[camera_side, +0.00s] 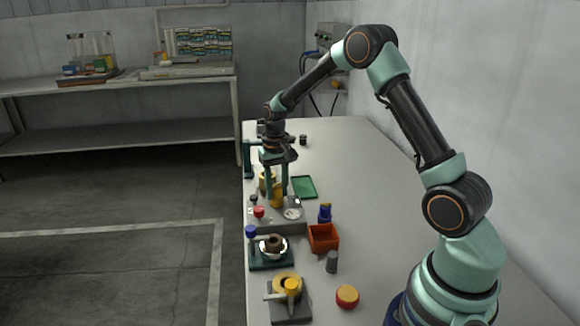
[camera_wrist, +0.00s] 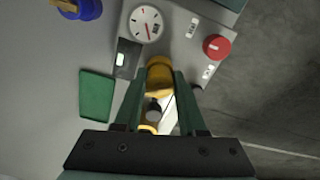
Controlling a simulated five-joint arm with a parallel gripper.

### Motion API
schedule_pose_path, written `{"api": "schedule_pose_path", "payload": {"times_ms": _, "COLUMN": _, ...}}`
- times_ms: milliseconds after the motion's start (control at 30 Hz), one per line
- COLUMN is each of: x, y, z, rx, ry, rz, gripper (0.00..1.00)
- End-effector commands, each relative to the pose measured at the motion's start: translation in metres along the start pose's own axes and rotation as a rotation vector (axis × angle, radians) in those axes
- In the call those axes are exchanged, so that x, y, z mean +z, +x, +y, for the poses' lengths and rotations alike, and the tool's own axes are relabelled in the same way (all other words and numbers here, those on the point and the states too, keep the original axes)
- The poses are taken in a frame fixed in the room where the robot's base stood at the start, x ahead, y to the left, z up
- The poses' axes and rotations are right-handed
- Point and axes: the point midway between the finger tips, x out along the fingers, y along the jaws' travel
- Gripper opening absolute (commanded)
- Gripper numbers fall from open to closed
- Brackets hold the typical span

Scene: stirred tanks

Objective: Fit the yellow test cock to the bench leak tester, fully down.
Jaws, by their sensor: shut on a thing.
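The yellow test cock (camera_side: 277,197) is between the fingers of my gripper (camera_side: 277,200), over the bench leak tester (camera_side: 272,224). In the wrist view the cock (camera_wrist: 159,77) shows between the green fingers of my gripper (camera_wrist: 161,84), which is shut on it. The tester (camera_wrist: 180,38) carries a round dial gauge (camera_wrist: 146,24) and a red knob (camera_wrist: 216,47). The cock's lower end and the fitting under it are hidden, so I cannot tell whether it touches the tester. A dark piece and another yellow part (camera_wrist: 148,129) show nearer the wrist.
Nearer the side camera are a blue part (camera_side: 325,213), an orange-red bin (camera_side: 323,238), a green fixture (camera_side: 271,262) and a yellow-topped fixture (camera_side: 290,312). The bench is clear along the wall side.

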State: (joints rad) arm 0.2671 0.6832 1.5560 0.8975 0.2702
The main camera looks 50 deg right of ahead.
Motion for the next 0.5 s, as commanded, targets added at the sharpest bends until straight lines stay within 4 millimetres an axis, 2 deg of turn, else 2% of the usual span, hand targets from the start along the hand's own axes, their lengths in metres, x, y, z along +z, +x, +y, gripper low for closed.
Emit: {"api": "schedule_pose_path", "payload": {"times_ms": 500, "x": 0.0000, "y": 0.0039, "z": 0.0000, "rx": 0.000, "ry": 0.000, "rz": 0.000, "gripper": 0.00}}
